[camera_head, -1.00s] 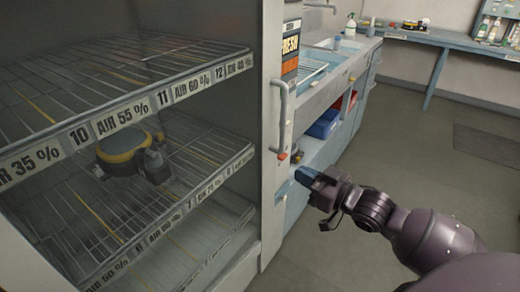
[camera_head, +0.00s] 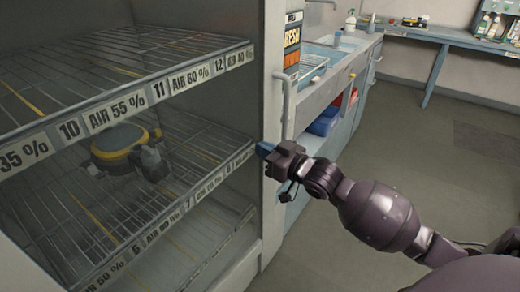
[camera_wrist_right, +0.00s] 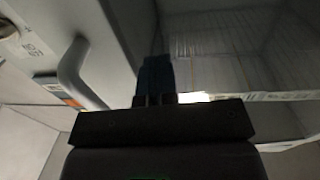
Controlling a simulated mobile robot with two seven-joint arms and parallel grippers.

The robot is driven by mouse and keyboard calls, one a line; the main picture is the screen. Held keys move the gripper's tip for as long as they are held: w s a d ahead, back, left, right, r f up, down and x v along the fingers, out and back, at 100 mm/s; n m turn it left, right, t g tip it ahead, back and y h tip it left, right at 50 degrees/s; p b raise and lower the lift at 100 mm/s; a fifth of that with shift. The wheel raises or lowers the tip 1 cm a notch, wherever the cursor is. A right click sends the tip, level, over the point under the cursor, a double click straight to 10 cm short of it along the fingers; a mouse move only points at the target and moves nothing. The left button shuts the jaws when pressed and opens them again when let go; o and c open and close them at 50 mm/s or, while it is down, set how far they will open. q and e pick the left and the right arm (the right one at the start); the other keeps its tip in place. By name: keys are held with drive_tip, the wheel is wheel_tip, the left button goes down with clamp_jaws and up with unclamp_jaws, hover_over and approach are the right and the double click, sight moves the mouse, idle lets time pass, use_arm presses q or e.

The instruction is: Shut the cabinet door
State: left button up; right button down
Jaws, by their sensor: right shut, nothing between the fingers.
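The cabinet stands open, and its wire shelves (camera_head: 120,65) show in the head view. A pale upright panel (camera_head: 275,40) with a grey bar handle (camera_head: 284,105) stands at the right of the opening; I take it for the door. The handle also shows at the left of the right wrist view (camera_wrist_right: 78,75). My right gripper (camera_head: 264,150) is shut and empty, its blue fingertips at the inner side of the panel's edge, below and left of the handle. I cannot tell whether they touch the panel. My left gripper is not in view.
A yellow and dark device (camera_head: 122,145) sits on the middle shelf. A sink counter (camera_head: 330,85) with a blue bin (camera_head: 324,122) below stands behind the panel. A bench (camera_head: 430,35) runs along the back wall. The floor (camera_head: 400,130) at right is clear.

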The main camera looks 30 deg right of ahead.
drive_tip(key=shift+w+a, duration=0.15)
drive_tip(key=shift+w, duration=0.35)
